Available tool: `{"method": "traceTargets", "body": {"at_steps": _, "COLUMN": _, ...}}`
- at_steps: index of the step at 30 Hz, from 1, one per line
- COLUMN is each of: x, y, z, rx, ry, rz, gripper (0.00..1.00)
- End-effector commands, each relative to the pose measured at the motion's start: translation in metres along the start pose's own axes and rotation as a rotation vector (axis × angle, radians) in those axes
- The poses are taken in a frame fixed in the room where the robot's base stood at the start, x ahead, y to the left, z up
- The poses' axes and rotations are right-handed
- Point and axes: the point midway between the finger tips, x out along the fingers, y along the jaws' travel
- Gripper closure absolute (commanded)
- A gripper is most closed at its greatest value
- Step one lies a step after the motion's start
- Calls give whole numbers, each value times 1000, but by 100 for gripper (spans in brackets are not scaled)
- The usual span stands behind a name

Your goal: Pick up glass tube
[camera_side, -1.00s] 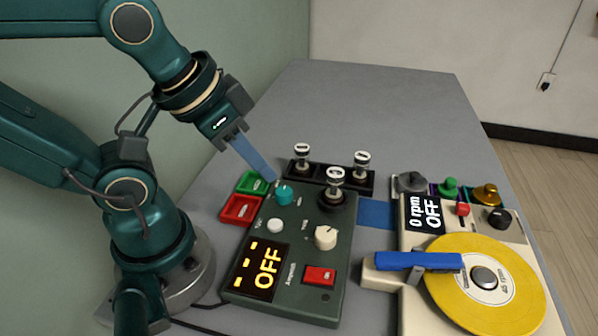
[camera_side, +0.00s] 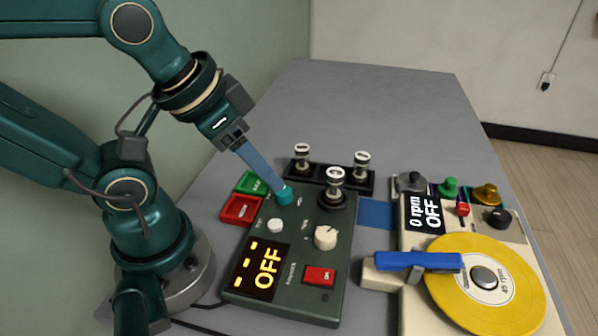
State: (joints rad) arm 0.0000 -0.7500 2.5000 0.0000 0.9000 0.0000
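Three glass tubes with white-marked tops are in view. One glass tube (camera_side: 335,180) stands upright in a round socket on the dark green amplifier. Two others, a left tube (camera_side: 302,155) and a right tube (camera_side: 362,161), stand upright in a black rack behind it. My gripper (camera_side: 283,190) has long blue fingers that slant down to the teal knob on the amplifier, left of the tubes. The fingertips overlap the knob in this view. One finger hides the other, so I cannot tell their gap or whether they grip the knob. My gripper is apart from all the tubes.
The amplifier (camera_side: 290,240) shows OFF and carries knobs and a red switch. Green (camera_side: 252,183) and red (camera_side: 240,209) blocks lie at its left. A turntable (camera_side: 487,285) with a yellow record and blue arm stands right. The grey table behind is clear.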

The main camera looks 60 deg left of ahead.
Motion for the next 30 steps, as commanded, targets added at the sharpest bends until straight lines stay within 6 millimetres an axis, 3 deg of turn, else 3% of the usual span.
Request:
{"method": "traceTargets", "body": {"at_steps": 13, "x": -5, "y": 0, "z": -4, "rx": -19, "ry": 3, "rz": 0, "gripper": 24}}
{"method": "traceTargets", "body": {"at_steps": 22, "x": -10, "y": -2, "z": -55, "rx": -89, "ry": -83, "rz": -8, "gripper": 24}}
{"method": "traceTargets", "body": {"at_steps": 30, "x": 25, "y": -7, "z": -98, "rx": -149, "ry": -241, "rz": -25, "gripper": 24}}
